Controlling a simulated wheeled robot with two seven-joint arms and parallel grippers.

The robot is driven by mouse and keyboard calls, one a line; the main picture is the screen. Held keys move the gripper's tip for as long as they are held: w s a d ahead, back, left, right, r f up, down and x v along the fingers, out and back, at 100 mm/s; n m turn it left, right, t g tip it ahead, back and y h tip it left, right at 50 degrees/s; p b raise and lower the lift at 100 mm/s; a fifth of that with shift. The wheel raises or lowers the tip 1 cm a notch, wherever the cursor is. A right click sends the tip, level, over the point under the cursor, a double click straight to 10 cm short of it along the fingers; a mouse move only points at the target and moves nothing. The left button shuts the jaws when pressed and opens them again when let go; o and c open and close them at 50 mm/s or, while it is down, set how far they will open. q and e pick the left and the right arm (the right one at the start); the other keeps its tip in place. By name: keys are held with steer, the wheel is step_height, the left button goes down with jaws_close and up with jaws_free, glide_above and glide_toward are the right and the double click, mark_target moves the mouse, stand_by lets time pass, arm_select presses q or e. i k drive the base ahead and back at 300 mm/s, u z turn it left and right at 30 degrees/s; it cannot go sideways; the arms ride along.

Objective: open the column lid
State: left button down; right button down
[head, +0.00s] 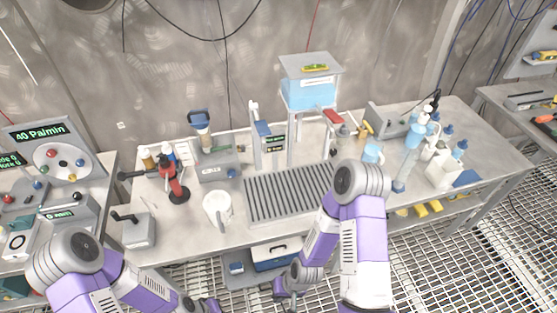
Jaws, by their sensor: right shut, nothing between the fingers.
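A clear box of light blue liquid (308,95) stands on tall legs at the back of the bench. I take it to be the column. A flat grey lid (330,62) lies on top of it, with a yellow-green piece (315,68) on the lid. The lid looks closed. My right gripper (283,289) is low in front of the bench, well below and apart from the lid, shut and empty. My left gripper (210,304) shows only partly at the bottom edge, also far from the lid; its jaws cannot be made out.
The steel bench (270,232) bears a slatted grate (290,193), a white mug (217,208), a red lever device (175,180) and several bottles (415,135) at the right. A panel with dials (55,160) stands at the left. A wall is close behind.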

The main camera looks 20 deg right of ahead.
mark_target(200, 120)
steer(key=k, duration=1.1)
steer(key=z, duration=0.8)
steer(key=i, duration=1.6)
steer(key=u, duration=0.7)
